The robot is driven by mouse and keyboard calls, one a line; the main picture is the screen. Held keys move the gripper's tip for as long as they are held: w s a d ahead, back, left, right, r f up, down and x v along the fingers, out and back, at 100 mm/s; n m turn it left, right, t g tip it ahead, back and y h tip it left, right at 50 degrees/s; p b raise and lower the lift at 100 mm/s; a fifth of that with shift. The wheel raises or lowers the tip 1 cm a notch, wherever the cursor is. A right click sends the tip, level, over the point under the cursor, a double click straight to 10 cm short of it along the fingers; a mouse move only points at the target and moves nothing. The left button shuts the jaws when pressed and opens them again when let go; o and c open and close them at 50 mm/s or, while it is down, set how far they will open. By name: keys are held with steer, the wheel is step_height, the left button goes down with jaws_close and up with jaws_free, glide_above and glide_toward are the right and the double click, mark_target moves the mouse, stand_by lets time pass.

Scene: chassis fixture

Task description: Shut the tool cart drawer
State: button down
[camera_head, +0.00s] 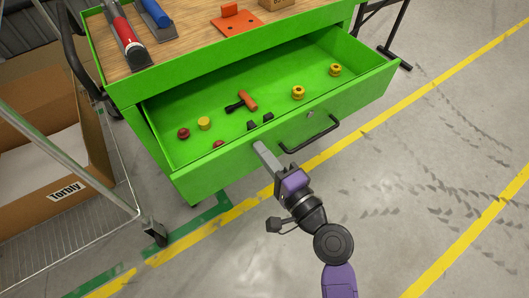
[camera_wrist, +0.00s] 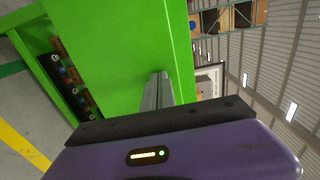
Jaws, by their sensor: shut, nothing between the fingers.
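The green tool cart drawer (camera_head: 360,105) is pulled out from the cart in the head view. Its front carries a black bar handle (camera_head: 312,136). My gripper (camera_head: 259,147) is shut and empty, with its fingertips at the drawer front, just left of the handle. In the wrist view the closed fingers (camera_wrist: 160,85) point at the green drawer front (camera_wrist: 120,90). I cannot tell whether they touch it. Inside the drawer lie an orange-headed hammer (camera_head: 246,101), yellow round pieces (camera_head: 298,92) and red round pieces (camera_head: 183,133).
The wooden cart top (camera_head: 185,35) holds a red-handled tool (camera_head: 121,35), a blue-handled tool (camera_head: 156,12) and an orange plate (camera_head: 237,22). A wire trolley (camera_head: 75,215) with a cardboard box (camera_head: 70,195) stands at the left. The floor (camera_head: 420,160) to the right is open.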

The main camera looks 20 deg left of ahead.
steer(key=shift+a, duration=0.1)
steer(key=b+x, duration=0.7)
steer(key=x, duration=1.7)
steer(key=shift+w+a+r+b, duration=0.2)
steer(key=shift+w+r+b, duration=0.1)
steer(key=shift+b, duration=0.1)
